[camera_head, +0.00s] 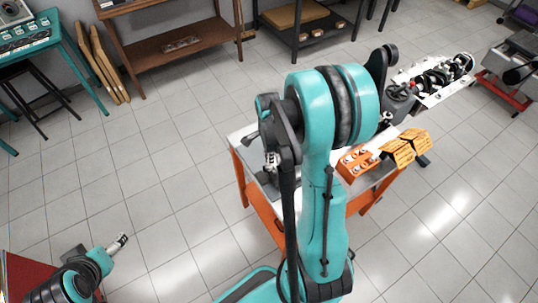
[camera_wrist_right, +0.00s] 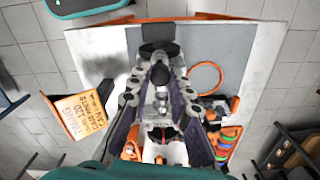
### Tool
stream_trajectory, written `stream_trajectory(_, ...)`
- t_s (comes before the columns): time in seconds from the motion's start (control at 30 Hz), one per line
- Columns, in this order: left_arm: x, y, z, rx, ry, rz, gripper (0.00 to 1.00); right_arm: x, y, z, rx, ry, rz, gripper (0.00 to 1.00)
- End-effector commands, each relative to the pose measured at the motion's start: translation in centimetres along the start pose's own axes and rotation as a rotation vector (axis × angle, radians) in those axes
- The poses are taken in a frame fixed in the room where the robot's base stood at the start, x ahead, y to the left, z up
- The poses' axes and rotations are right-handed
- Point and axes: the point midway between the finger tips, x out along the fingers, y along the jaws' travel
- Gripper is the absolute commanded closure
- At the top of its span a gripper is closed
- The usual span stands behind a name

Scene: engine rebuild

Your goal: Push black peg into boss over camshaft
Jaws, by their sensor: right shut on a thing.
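My right gripper (camera_head: 272,162) hangs over the near left of the work cart, partly hidden by my own teal arm. In the wrist view its jaws (camera_wrist_right: 160,62) close in on a dark piece (camera_wrist_right: 160,49), which looks like the black peg; its far end is hard to make out. The engine part (camera_head: 436,76) with black rounded parts, perhaps the camshaft, stands beyond the cart at upper right, well apart from the gripper. I cannot make out the boss. My left gripper (camera_head: 121,239) is at lower left, away from the cart, too small to tell open or shut.
The cart top has a grey mat (camera_wrist_right: 205,45), an orange ring (camera_wrist_right: 206,77) and an orange holder (camera_head: 355,164). Floor left of the cart is clear.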

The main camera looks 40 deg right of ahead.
Motion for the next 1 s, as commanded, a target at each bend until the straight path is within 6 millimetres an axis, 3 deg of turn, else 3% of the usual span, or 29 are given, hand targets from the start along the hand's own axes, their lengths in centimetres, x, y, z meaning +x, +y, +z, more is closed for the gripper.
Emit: stream_trajectory(1.0, 1.3, 0.0, 0.9, 0.000, 0.000, 0.000, 0.28, 1.6, 0.0, 0.0, 0.000, 0.000, 0.000, 1.00)
